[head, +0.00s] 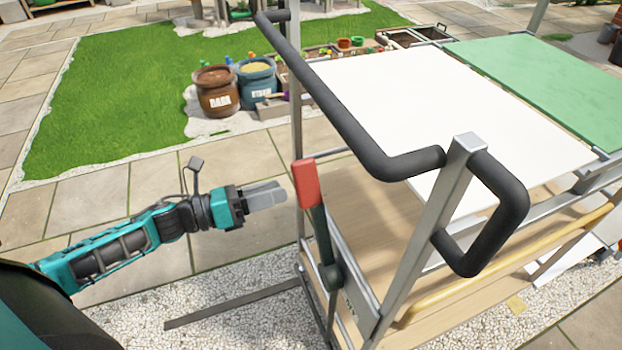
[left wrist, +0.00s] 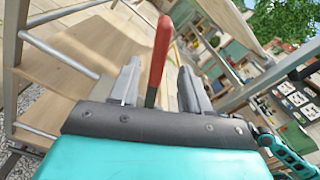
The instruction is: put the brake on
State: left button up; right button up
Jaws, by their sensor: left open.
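The brake lever has a red grip (head: 306,183) on a dark arm (head: 322,235) and stands nearly upright at the near left corner of the cart. My left gripper (head: 284,193) is just left of the red grip in the head view. In the left wrist view, the red grip (left wrist: 160,55) rises between the two spread fingers of my left gripper (left wrist: 157,85). The fingers are open, and I see no clear contact with the lever. The cart's black handle (head: 375,160) runs above the lever. My right gripper is not in view.
The cart has a white top panel (head: 440,110), a green panel (head: 545,85) and a wooden lower shelf (head: 375,215). A metal post stands close behind the lever. Two labelled pots, brown (head: 216,98) and blue (head: 257,92), stand beyond on gravel. Paving left of the cart is clear.

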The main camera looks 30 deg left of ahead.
aim_at(318, 179)
pick_arm(q)
jog(key=x, duration=0.8)
jog(key=shift+w+d, duration=0.15)
jog(key=shift+w, duration=0.05)
grip_shut()
dwell(0.4)
